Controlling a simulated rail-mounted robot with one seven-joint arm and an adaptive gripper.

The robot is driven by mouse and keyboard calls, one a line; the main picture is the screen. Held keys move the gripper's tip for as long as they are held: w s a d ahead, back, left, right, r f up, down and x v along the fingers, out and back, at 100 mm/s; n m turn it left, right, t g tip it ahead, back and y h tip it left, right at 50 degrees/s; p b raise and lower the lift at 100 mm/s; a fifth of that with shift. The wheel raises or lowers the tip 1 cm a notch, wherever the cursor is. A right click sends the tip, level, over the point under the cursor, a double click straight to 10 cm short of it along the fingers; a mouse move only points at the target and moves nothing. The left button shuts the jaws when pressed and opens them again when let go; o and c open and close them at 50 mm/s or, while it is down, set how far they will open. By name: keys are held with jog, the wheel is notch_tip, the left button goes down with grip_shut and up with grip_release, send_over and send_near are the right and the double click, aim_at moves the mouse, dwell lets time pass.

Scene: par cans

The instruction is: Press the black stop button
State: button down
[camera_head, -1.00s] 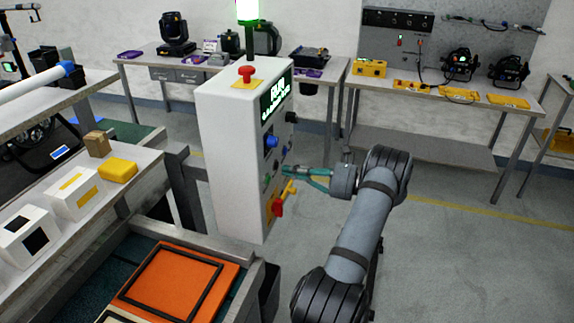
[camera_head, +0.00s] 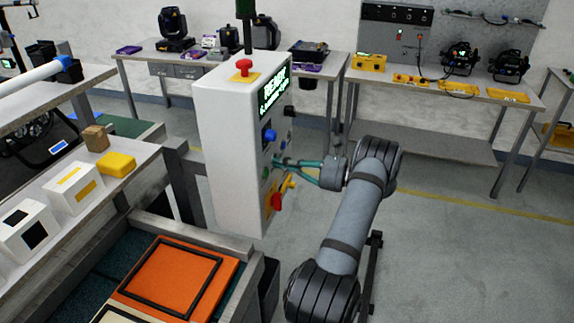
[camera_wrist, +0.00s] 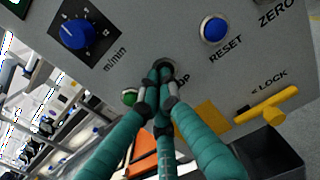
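The white control box (camera_head: 228,150) has its panel facing right. In the wrist view the black stop button (camera_wrist: 168,63) shows only as a dark rim behind my fingertips; its label is partly covered, with "OP" readable. My gripper (camera_wrist: 159,77) has teal fingers drawn together at the tips, with nothing seen between them. The tips overlap the stop button and appear to touch it. In the head view my gripper (camera_head: 277,161) reaches the panel from the right. The signal lamp (camera_head: 246,10) on the box is dark, and the display (camera_head: 273,90) seems to read "READY".
Around the stop button are a green button (camera_wrist: 129,96), a blue reset button (camera_wrist: 214,29), a blue m/min knob (camera_wrist: 75,33) and a yellow lock lever (camera_wrist: 267,106). A red mushroom button (camera_head: 244,66) tops the box. The floor right of the box is open.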

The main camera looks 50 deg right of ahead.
jog(key=shift+w+a, duration=0.25)
jog(key=shift+w, duration=0.05)
jog(key=b+v, duration=0.4)
jog(key=v, duration=1)
jog(key=shift+s+d, duration=0.25)
jog(key=shift+d, duration=0.1)
jog(key=p+x, duration=0.3)
jog(key=x, duration=0.6)
jog(key=b+v, duration=0.2)
jog(key=v, duration=0.4)
jog(key=shift+s, duration=0.35)
